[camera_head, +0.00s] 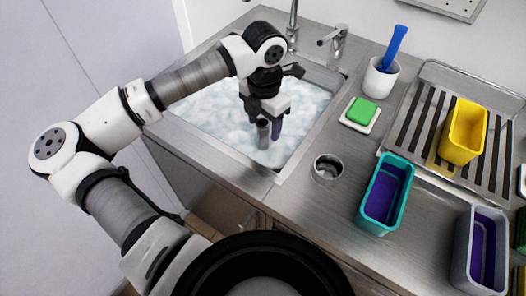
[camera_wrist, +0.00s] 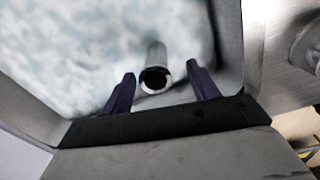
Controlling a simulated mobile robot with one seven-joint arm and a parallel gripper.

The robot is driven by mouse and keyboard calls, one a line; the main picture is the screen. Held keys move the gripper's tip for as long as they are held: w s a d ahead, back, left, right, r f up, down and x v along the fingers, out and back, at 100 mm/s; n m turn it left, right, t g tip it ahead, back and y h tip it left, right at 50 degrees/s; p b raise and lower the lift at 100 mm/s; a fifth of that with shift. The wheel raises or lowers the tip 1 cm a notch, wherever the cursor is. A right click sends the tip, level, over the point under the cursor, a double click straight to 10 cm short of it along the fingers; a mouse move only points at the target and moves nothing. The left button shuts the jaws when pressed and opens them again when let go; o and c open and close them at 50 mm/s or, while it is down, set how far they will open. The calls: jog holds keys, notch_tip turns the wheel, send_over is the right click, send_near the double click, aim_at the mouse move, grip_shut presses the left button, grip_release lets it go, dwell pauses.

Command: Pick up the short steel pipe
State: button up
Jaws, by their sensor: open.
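The short steel pipe (camera_wrist: 156,67) is a grey tube in the sink. In the wrist view its dark open end faces the camera, between the two purple fingers of my gripper (camera_wrist: 160,72). The fingers are apart, with visible gaps on both sides of the pipe. In the head view my gripper (camera_head: 269,134) points down over the sink's front right part, and the pipe (camera_head: 263,134) shows as a grey cylinder beside a purple finger. The pipe's lower end is hard to make out against the foam.
The foam-filled sink (camera_head: 205,147) has a raised steel rim. A round steel cup-like piece (camera_head: 327,168) is on the counter right of it. Further right are a green sponge (camera_head: 362,110), a white cup (camera_head: 380,80), a teal bin (camera_head: 364,217) and a yellow bin (camera_head: 464,130). Taps stand behind.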

aim_at(263, 133)
jog(key=f+p, duration=0.1)
jog(key=f, duration=0.1)
jog(key=f+p, duration=0.1)
jog(key=f, duration=0.1)
jog(key=shift+w+a+f, duration=0.1)
jog(key=shift+w+f, duration=0.1)
jog(key=shift+f, duration=0.2)
jog(key=c, duration=1)
jog(key=shift+r, duration=0.1)
